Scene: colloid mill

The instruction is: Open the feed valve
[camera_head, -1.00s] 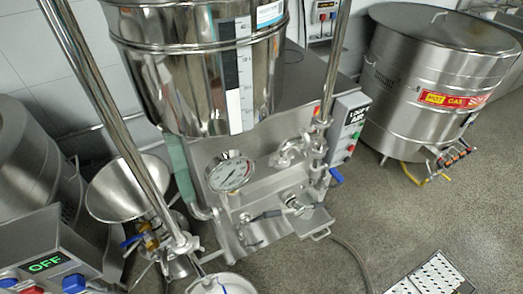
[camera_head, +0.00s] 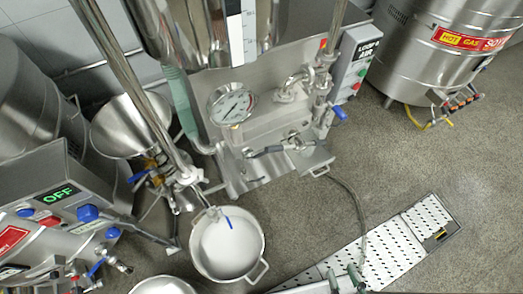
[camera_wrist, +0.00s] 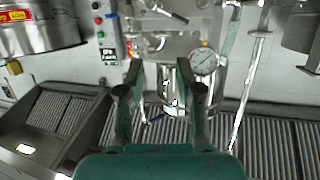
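A steel hopper funnel (camera_head: 130,125) stands at the left of the head view. Under it is a brass-bodied valve with a blue handle (camera_head: 138,176). I cannot tell by label which one is the feed valve. My gripper shows as green fingertips (camera_head: 345,281) at the bottom edge of the head view, over the floor drain and well apart from both valves. In the wrist view my gripper (camera_wrist: 165,84) is open, with nothing between its fingers; the pressure gauge (camera_wrist: 203,62) is beyond them.
A steel pot (camera_head: 262,238) stands below the outlet. A control panel (camera_head: 62,205) reading OFF is at the left. A pressure gauge (camera_head: 230,104) is on the central machine. A large vat (camera_head: 440,60) stands at the right. The floor at the right is clear around the perforated drain (camera_head: 425,218).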

